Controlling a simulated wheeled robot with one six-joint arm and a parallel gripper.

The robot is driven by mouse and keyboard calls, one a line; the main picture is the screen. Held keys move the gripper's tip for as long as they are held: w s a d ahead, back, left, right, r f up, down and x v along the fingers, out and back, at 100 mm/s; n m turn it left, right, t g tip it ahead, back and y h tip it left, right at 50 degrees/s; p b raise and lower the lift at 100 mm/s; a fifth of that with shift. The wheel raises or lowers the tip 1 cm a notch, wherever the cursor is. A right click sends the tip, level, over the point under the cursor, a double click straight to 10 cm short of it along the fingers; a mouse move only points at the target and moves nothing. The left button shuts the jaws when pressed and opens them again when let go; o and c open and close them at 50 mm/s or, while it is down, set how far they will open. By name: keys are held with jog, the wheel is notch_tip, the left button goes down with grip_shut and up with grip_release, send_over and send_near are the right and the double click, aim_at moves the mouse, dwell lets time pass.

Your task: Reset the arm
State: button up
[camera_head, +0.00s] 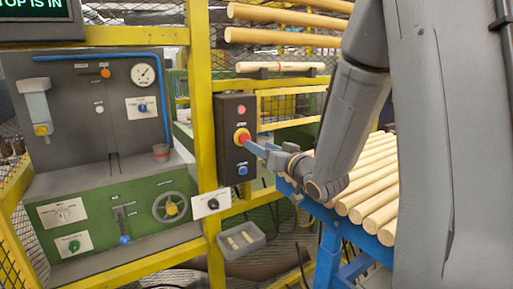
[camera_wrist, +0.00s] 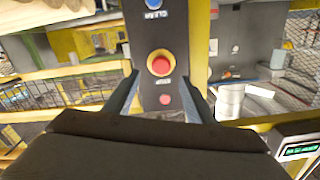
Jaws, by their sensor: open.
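My gripper (camera_head: 258,148) is open and empty, its blue fingers pointing at a dark control box (camera_head: 235,115) on a yellow post. The box has a red button on a yellow ring (camera_head: 242,137) at its middle, a red button (camera_head: 241,110) above and a blue button (camera_head: 242,170) below. In the wrist view, upside down, the ringed red button (camera_wrist: 160,63) lies just beyond and between the fingertips of my gripper (camera_wrist: 163,85). I cannot tell whether a finger touches the box. A screen (camera_head: 38,8) at the upper left reads "TOP IS IN", its left part cut off.
A green and grey machine panel (camera_head: 110,205) with gauge, levers and handwheel stands at left behind yellow frames. A grey tray (camera_head: 240,240) with wooden pieces sits below the box. Turned wooden rods (camera_head: 365,190) lie on a blue rack at right, under my arm; more rods hang above.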

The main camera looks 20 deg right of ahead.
jog(key=shift+s, duration=0.1)
jog(key=s+d+f+m+g+h, duration=0.15)
jog(key=s+f+g+h, duration=0.45)
jog(key=f, duration=0.7)
jog(key=s+a+f+g, duration=0.1)
jog(key=s+f+g, duration=0.2)
jog(key=s, duration=0.8)
jog(key=s+a+f+g, duration=0.2)
jog(key=s+g, duration=0.5)
jog(key=s, duration=0.4)
jog(key=shift+f+n, duration=0.45)
jog(key=shift+f, duration=0.25)
